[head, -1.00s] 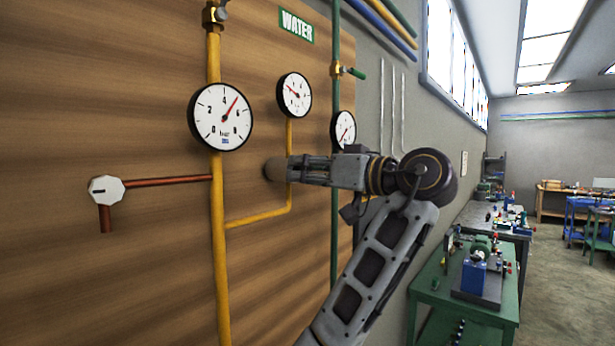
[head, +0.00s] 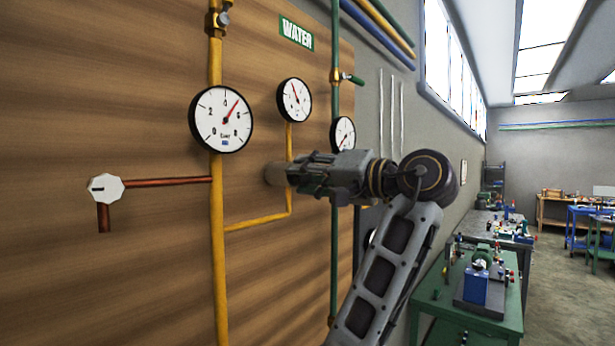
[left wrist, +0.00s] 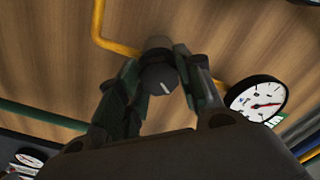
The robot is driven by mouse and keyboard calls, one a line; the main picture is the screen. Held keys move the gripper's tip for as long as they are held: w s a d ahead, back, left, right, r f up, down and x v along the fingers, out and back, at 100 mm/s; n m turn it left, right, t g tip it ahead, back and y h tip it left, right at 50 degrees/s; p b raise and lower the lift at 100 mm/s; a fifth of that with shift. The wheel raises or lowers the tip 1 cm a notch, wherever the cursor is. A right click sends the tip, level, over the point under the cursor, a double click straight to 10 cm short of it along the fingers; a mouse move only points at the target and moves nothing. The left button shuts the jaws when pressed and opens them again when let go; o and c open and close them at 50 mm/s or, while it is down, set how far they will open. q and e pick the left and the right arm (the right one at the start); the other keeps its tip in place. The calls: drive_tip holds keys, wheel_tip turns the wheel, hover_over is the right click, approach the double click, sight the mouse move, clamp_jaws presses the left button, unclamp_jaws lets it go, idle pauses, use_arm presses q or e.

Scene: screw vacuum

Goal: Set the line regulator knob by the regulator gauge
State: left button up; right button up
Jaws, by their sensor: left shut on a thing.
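My left gripper (head: 285,174) is shut on the regulator knob (head: 272,174), a short cylinder on the yellow branch pipe at the wooden board. In the left wrist view the dark knob (left wrist: 158,80), with a light pointer mark, sits between the two fingers of my left gripper (left wrist: 160,72). The small regulator gauge (head: 294,100) is just above, on the same branch. Its red needle points up and slightly left; its numbers are too small to read. The gripper hides part of the knob in the head view. My right gripper is not in view.
A large bar gauge (head: 221,119) is on the main yellow pipe, its needle between 4 and 6. Another gauge (head: 343,135) is on the green pipe. A white octagonal handle (head: 104,188) is at left. A green workbench (head: 470,300) stands at right.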

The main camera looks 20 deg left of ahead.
use_arm(q)
drive_tip(key=shift+m, duration=0.5)
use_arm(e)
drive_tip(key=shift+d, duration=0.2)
use_arm(q)
drive_tip(key=o, duration=1)
drive_tip(key=shift+o, duration=0.2)
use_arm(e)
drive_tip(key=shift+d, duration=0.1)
use_arm(q)
drive_tip(key=shift+d, duration=0.1)
drive_tip(key=shift+d, duration=0.35)
drive_tip(key=v, duration=0.6)
drive_tip(key=shift+s+d, duration=0.2)
drive_tip(key=shift+d, duration=0.15)
drive_tip(key=shift+w, duration=0.1)
